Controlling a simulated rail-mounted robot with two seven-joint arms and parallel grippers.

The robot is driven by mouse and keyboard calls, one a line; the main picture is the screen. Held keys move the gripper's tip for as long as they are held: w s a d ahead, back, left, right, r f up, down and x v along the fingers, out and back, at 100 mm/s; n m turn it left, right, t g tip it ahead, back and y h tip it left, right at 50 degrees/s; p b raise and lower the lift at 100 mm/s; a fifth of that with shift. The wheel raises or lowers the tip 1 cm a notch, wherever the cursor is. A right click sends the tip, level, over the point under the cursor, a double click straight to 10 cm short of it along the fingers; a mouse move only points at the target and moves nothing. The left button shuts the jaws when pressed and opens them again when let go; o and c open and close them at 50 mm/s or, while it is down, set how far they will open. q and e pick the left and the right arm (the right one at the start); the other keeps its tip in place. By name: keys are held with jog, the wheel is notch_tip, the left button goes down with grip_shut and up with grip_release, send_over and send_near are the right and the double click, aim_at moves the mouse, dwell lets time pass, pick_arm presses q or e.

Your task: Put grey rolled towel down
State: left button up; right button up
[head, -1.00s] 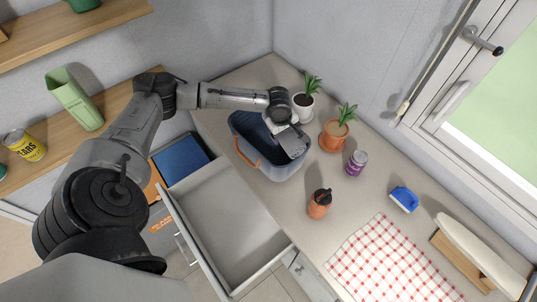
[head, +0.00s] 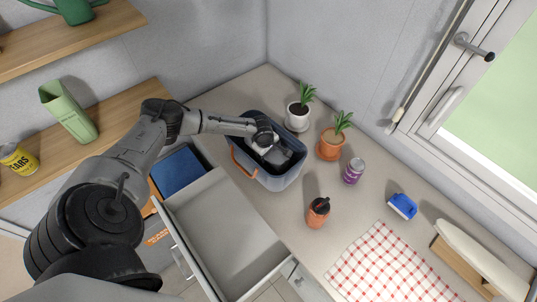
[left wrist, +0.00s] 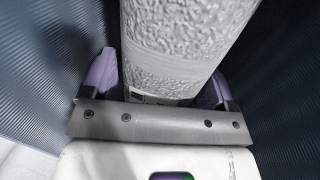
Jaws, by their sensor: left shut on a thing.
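The grey rolled towel (left wrist: 180,45) shows in the left wrist view as a pale, bumpy-textured roll between the purple fingertips. My left gripper (left wrist: 158,85) is shut on it. Dark blue ribbed walls stand close on both sides. In the head view my left gripper (head: 277,155) reaches down into the washtub (head: 284,181), a blue-grey tub with an orange handle. The towel is hidden there by my gripper and the tub. I cannot tell whether the towel touches the tub's floor. My right gripper is not in view.
White (head: 298,115) and terracotta (head: 331,145) plant pots stand behind the tub. A checked cloth (head: 385,268) lies at front right. An open empty drawer (head: 225,235) juts out below.

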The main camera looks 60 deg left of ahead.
pick_arm(q)
jog(key=shift+s+x, duration=0.25)
jog(key=shift+x, duration=0.95)
jog(key=shift+d+f, duration=0.1)
jog(key=shift+f, duration=0.15)
jog(key=o, duration=0.9)
jog(key=b+v, duration=0.1)
jog(key=v, duration=1.1)
jog(key=shift+r, duration=0.2)
